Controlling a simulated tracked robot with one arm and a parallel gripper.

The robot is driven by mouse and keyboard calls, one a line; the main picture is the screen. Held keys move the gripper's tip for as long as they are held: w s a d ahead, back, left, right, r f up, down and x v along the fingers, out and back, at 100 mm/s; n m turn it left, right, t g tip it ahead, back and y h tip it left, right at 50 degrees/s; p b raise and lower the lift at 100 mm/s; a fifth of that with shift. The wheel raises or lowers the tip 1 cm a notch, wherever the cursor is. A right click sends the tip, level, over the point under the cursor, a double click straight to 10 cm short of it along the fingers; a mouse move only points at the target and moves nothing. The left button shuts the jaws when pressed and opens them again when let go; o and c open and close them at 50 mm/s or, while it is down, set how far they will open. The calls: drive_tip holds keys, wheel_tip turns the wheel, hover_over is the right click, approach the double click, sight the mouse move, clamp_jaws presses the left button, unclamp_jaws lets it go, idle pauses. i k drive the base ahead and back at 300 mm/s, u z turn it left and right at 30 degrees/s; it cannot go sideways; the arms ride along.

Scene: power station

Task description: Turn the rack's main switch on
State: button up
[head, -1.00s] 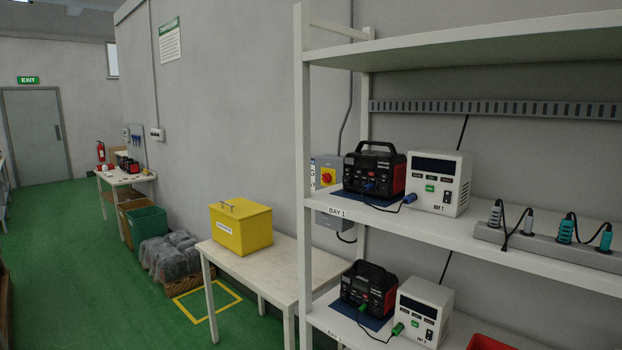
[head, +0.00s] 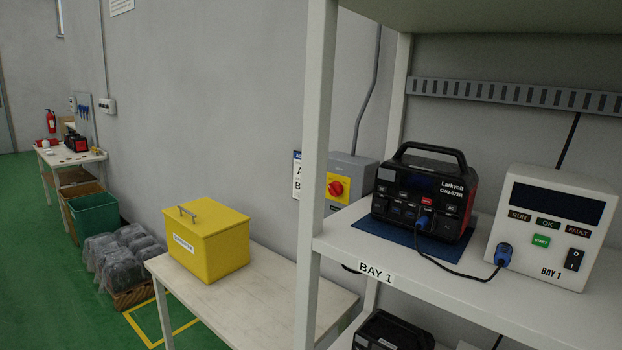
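The rack (head: 318,120) is a white shelf unit on the right, its upper shelf labelled BAY 1. Behind its left post, on the wall, is a grey switch box with a red rotary knob on a yellow plate, the main switch (head: 338,187). The knob's exact position is too small to tell. The post stands just left of the box, and the black power unit (head: 425,197) covers part of its right side. A sign beside the box is partly hidden by the post. My gripper is not in view.
A white tester (head: 550,225) with a blue plug and cable stands right of the power unit. A yellow box (head: 206,245) sits on a low table (head: 270,300) in front of the wall, left of the rack. Green floor (head: 60,290) is clear at left.

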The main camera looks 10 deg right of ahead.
sight(336, 189)
drive_tip(key=z, duration=0.2)
drive_tip(key=i, duration=1.4)
drive_tip(key=z, duration=0.3)
